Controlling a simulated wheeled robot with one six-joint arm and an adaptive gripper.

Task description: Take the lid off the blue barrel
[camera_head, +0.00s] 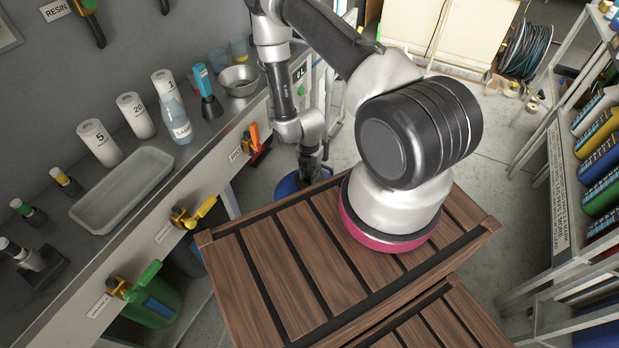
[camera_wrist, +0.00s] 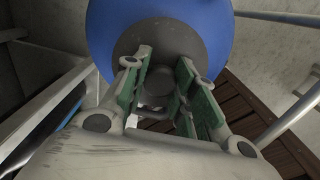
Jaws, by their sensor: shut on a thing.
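The blue barrel (camera_head: 287,187) stands behind the wooden slatted deck in the head view, mostly hidden by my gripper and the deck. In the wrist view the barrel (camera_wrist: 222,28) fills the top middle, with its dark grey round lid (camera_wrist: 145,38) on the near face. My gripper (camera_wrist: 172,92) has its green-padded fingers in front of the lid, shut on a dark part of it between the pads; the exact grip is partly hidden. In the head view my gripper (camera_head: 313,170) points down at the barrel top.
A bench with a grey tray (camera_head: 122,190), bottles and a metal bowl (camera_head: 238,80) runs along the left. Valves with coloured handles stick out of its front, above a green can (camera_head: 155,300). A shelf rack stands at right. The wooden deck (camera_head: 290,265) lies in front of the barrel.

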